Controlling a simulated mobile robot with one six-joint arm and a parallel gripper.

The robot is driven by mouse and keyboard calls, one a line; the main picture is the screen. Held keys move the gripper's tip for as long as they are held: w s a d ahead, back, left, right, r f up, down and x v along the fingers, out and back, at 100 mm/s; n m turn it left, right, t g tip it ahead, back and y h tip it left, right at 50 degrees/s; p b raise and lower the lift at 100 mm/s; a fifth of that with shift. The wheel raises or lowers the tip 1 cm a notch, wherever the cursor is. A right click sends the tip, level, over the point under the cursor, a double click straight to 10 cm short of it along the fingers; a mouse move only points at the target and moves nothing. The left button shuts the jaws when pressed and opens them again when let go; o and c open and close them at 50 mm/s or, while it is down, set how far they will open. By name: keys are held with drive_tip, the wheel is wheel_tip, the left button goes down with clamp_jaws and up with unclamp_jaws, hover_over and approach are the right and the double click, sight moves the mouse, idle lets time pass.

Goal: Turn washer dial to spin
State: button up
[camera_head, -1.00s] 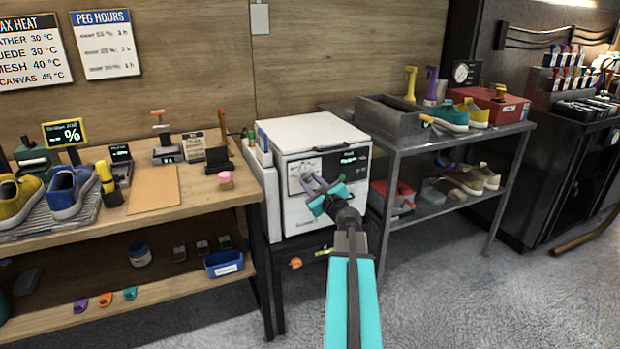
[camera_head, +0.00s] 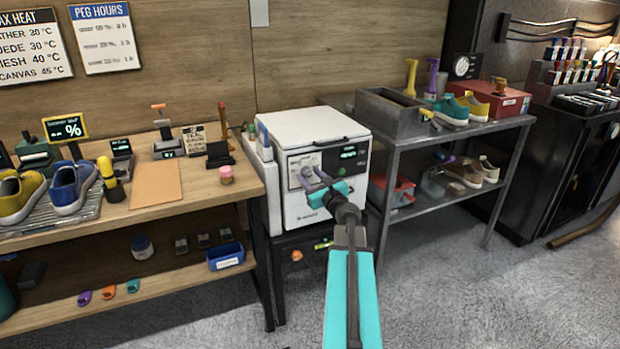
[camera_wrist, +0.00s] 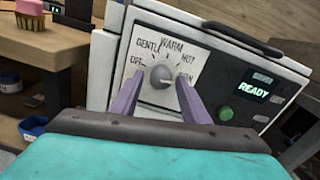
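The washer (camera_head: 310,130) is a white box on a dark stand between the wooden bench and the metal table. Its dial (camera_wrist: 160,76) is a grey round knob on a pale plate marked off, gentle, warm and hot; a last label at the right is partly hidden by a finger and ends in "IN". The knob's exact setting is hard to read. My gripper (camera_wrist: 162,92) is open, its purple fingers apart at the lower left and lower right of the dial. In the head view my gripper (camera_head: 318,176) is in front of the washer's panel and covers part of it.
A green button (camera_wrist: 226,113) and a display reading READY (camera_wrist: 254,88) are right of the dial. A dark handle (camera_wrist: 242,37) runs along the washer's top edge. The wooden bench (camera_head: 240,182) stands close on the left, the metal table (camera_head: 440,134) on the right.

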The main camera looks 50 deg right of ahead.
drive_tip(key=shift+s, duration=0.1)
idle(0.3)
drive_tip(key=p+v, duration=0.2)
drive_tip(key=v, duration=0.6)
drive_tip(key=p, duration=0.4)
drive_tip(key=shift+s+a+p, duration=0.2)
drive_tip(key=shift+s+p, duration=0.15)
drive_tip(key=p+v, duration=0.2)
drive_tip(key=p, duration=0.7)
drive_tip(key=shift+r, duration=0.15)
idle(0.4)
drive_tip(key=shift+v, duration=1.4)
drive_tip(key=shift+w+a, duration=0.15)
